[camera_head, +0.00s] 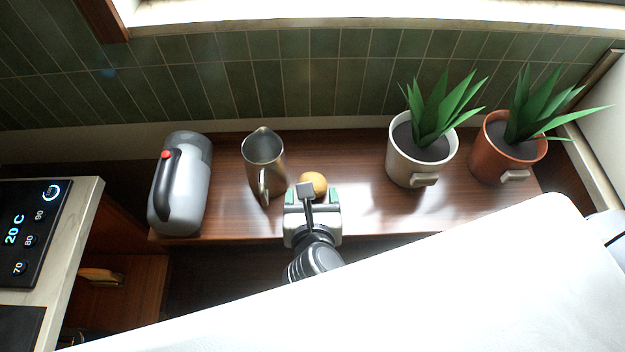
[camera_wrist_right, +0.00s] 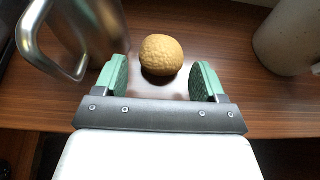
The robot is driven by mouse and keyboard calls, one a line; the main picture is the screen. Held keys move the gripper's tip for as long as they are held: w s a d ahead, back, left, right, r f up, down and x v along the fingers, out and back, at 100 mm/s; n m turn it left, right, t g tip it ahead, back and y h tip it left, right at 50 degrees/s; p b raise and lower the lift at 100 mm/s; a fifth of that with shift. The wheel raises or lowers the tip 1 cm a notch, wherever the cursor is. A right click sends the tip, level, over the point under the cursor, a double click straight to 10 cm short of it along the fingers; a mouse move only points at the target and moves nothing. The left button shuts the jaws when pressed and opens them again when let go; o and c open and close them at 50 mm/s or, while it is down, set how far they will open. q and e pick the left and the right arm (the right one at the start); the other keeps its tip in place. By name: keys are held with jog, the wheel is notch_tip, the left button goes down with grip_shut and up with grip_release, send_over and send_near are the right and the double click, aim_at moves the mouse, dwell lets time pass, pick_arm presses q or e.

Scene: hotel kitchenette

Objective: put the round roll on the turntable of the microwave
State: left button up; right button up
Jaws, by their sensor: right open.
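The round roll (camera_head: 313,183) is a small golden-brown ball on the dark wooden counter, just right of the metal pitcher. It also shows in the right wrist view (camera_wrist_right: 161,55). My right gripper (camera_head: 312,195) is open, with green pads on its fingers. In the right wrist view the roll sits at the mouth of the right gripper (camera_wrist_right: 160,72), partly between the fingertips, with a gap on each side. My left gripper is not in view. I cannot make out the microwave or its turntable in these frames.
The metal pitcher (camera_head: 264,160) stands close left of the roll; its handle (camera_wrist_right: 50,55) is near the left finger. A grey jug (camera_head: 181,187) is farther left. A white pot (camera_head: 405,171) and a terracotta pot (camera_head: 490,166) hold plants at right. Counter between roll and white pot is clear.

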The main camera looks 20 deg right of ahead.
aim_at(319, 182)
jog(key=x, duration=0.2)
jog(key=p+x, duration=0.1)
jog(key=x, duration=0.2)
jog(key=shift+s+d+f, duration=0.1)
jog(key=shift+d+f, duration=0.1)
jog(key=shift+f, duration=0.05)
jog(key=shift+s, duration=0.1)
jog(key=c, duration=0.7)
jog(key=shift+c, duration=0.2)
jog(key=shift+r, duration=0.2)
